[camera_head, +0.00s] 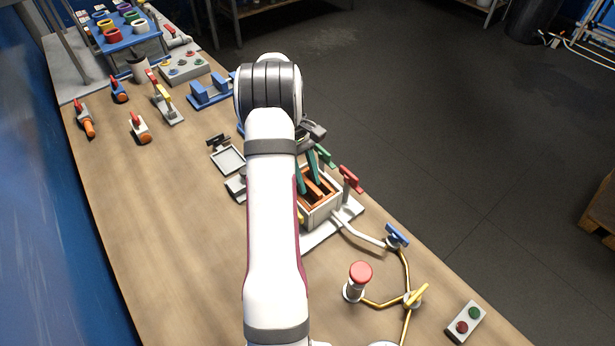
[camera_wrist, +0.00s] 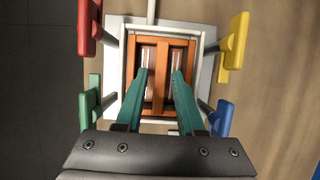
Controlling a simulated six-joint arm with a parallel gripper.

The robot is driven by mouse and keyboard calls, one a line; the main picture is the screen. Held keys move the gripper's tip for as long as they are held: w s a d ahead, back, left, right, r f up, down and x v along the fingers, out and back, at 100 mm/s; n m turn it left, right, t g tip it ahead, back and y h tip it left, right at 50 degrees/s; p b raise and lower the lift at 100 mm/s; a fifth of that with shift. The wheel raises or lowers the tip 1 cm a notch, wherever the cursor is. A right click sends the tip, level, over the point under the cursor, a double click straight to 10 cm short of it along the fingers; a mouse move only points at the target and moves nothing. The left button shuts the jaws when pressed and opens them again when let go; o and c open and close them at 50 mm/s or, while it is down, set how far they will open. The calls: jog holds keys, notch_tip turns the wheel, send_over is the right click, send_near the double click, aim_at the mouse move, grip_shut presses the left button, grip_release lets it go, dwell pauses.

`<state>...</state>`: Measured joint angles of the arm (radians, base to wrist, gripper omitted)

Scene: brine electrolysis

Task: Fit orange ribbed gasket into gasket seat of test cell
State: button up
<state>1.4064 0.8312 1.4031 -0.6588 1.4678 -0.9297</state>
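The test cell (camera_head: 322,215) is a pale box on a light base plate, and it also shows in the wrist view (camera_wrist: 207,48). The orange ribbed gasket (camera_head: 319,189), a rectangular frame with a middle bar, lies within the cell's top opening. It also shows in the wrist view (camera_wrist: 163,108), roughly square to the cell walls. How deep it sits cannot be told; the seat is hidden beneath it. My gripper (camera_wrist: 160,73) has teal fingers pointing down over the gasket, one on each side of the middle bar. The fingertips are apart, with visible gaps to the bar.
Red (camera_wrist: 88,25), yellow (camera_wrist: 234,40), green (camera_wrist: 87,103) and blue (camera_wrist: 222,118) handled clamps surround the cell closely. A pipe leads to a blue valve (camera_head: 397,235) and a red-capped post (camera_head: 360,273). The table's left side is mostly clear.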

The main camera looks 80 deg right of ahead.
jog(key=shift+o, duration=0.3)
jog(key=shift+r, duration=0.1)
jog(key=v, duration=1.2)
jog(key=w+a+r+n+h, duration=0.1)
jog(key=w+a+r, duration=0.2)
jog(key=w+a, duration=0.55)
jog(key=w+a+r+n+h, duration=0.1)
jog(key=w+a+r, duration=0.3)
jog(key=w+a, duration=0.45)
jog(key=s+a+n+t, duration=0.1)
jog(key=s+a+t, duration=0.1)
jog(key=a, duration=2)
jog(key=s+a+f+t, duration=0.1)
jog(key=s+a+f, duration=0.3)
jog(key=s+a, duration=0.3)
jog(key=shift+s+a+f+y, duration=0.2)
jog(key=shift+a+f+y, duration=0.15)
jog(key=shift+a, duration=0.75)
